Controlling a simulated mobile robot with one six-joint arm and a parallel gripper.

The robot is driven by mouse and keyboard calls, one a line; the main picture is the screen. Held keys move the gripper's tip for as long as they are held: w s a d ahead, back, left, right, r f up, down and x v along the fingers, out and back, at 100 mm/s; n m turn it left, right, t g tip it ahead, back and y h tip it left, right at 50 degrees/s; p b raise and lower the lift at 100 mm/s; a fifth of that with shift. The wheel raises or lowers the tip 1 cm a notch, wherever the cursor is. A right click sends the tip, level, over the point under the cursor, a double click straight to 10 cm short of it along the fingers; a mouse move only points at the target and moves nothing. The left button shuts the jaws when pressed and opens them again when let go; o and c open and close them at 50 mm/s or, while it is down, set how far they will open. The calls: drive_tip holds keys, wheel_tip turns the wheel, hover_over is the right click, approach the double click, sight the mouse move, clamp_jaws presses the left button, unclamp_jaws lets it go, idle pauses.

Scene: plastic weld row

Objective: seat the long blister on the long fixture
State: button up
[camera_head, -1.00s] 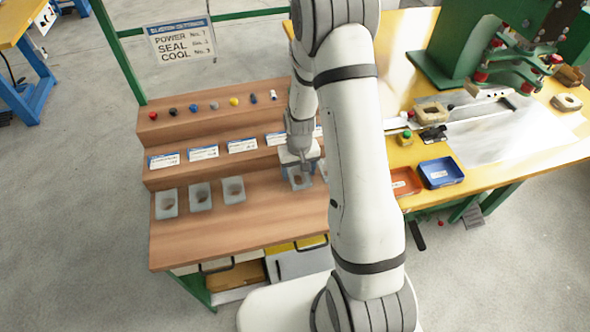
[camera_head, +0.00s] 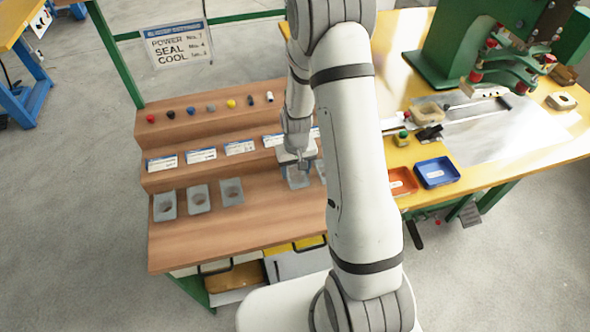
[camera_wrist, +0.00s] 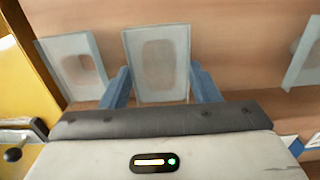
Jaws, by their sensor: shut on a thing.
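My gripper (camera_wrist: 161,85) has its two blue fingers on either side of a clear, whitish blister (camera_wrist: 158,52) with a long oval hollow, and it is shut on it. In the head view my gripper (camera_head: 298,163) is low over the right part of the wooden bench, and the held blister (camera_head: 298,179) shows just below it. I cannot tell whether the blister is clear of the bench. Tan oval-hollowed fixtures stand on the yellow table: one near the press (camera_head: 428,114) and one at the right (camera_head: 561,101). I cannot tell which is the long one.
Several other blisters (camera_head: 198,199) stand in a row on the wooden bench (camera_head: 215,236), with labels and coloured knobs on steps behind. One blister (camera_wrist: 75,65) is close beside my gripper. Red (camera_head: 402,182) and blue (camera_head: 436,172) trays and a green press (camera_head: 450,50) occupy the yellow table.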

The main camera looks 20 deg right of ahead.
drive_tip(key=shift+r+p, duration=0.85)
drive_tip(key=shift+r, duration=0.85)
